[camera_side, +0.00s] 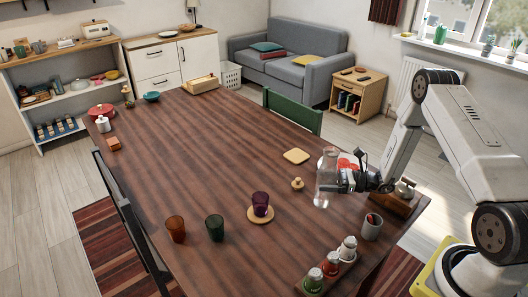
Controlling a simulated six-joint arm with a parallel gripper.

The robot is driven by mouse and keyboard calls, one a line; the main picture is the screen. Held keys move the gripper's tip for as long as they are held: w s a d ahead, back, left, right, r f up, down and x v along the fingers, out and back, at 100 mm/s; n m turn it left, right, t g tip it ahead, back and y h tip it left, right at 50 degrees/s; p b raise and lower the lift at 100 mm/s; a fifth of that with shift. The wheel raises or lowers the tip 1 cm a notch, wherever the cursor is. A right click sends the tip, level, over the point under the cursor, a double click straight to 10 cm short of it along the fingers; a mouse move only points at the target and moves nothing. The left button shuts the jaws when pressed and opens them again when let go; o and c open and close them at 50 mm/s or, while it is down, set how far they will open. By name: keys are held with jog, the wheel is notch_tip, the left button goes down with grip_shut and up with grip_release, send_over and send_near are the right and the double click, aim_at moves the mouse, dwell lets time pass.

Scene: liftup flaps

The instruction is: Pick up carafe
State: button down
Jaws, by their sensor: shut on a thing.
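The clear glass carafe (327,172) is upright at the right side of the wooden table. My gripper (343,181) reaches in from the right and is shut on the carafe at about its middle. The carafe's base looks near the table top, but I cannot tell whether it touches or is raised. The gripper and wrist hide part of the carafe's right side.
A wooden knob-like piece (297,184) and a square coaster (296,156) lie left of the carafe. A purple glass (261,204) stands on a round coaster. Shakers (347,248) and a grey cup (372,227) stand in front. The table's middle is clear.

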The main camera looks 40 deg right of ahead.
jog(key=shift+s+a+r, duration=0.15)
jog(key=shift+s+r, duration=0.65)
jog(key=shift+r, duration=0.3)
jog(key=s+a+r, duration=0.2)
jog(key=s+r, duration=0.2)
jog(key=s, duration=0.4)
jog(key=shift+s, duration=0.4)
jog(key=shift+r, duration=0.1)
